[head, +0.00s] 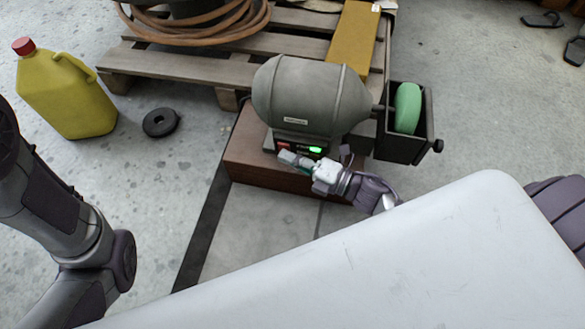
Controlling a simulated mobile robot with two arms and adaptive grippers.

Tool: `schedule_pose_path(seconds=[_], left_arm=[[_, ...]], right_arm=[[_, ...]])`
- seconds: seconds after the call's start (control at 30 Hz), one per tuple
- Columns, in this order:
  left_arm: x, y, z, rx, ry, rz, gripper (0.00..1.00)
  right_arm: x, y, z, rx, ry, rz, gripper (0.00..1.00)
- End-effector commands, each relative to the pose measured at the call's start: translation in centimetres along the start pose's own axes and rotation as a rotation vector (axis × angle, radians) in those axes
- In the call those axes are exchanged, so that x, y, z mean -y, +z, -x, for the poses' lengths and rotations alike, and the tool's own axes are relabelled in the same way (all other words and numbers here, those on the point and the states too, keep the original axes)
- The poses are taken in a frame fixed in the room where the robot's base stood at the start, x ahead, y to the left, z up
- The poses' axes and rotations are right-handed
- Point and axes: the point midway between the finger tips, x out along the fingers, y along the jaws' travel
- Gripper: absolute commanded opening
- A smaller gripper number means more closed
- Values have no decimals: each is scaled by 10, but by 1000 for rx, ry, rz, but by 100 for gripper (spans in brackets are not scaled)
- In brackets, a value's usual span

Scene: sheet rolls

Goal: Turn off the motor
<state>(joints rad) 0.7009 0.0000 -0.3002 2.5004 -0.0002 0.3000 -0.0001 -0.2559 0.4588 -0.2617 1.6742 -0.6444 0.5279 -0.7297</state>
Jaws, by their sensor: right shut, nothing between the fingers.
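The grey motor (303,98) sits on a brown block (245,155) in the middle of the head view. Its small front panel has a red switch (283,145) at the left and a lit green light (316,149) at the right. My right gripper (285,157) is shut and empty, with its tips just below the red switch. I cannot tell whether they touch the panel. My left arm shows at the left edge, but its gripper is outside the view.
A black box (402,149) with a green roller (408,107) adjoins the motor's right side. A wooden pallet (180,69) with a coiled hose stands behind. A yellow jug (62,95) and a black ring (160,122) are on the floor at left. A large pale surface (400,265) fills the foreground.

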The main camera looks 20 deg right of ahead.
Motion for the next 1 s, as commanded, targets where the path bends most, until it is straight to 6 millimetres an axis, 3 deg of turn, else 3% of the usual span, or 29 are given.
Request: schedule_pose_path(seconds=[0.43, 0.63, 0.7, 1.0], left_arm=[[-1, -1, 2, -1, 1, 0, 87], [5, 9, -24, 1, 0, 1, 87], [3, 5, -17, -4, 2, 0, 87], [3, 7, -17, 1, 0, 0, 87]], right_arm=[[-2, 6, -1, -1, 0, -2, 0], [-11, 15, -4, 0, -21, -80, 0], [-2, 13, -3, 1, -19, -82, 0], [-4, 15, -4, 3, -19, -79, 0]])
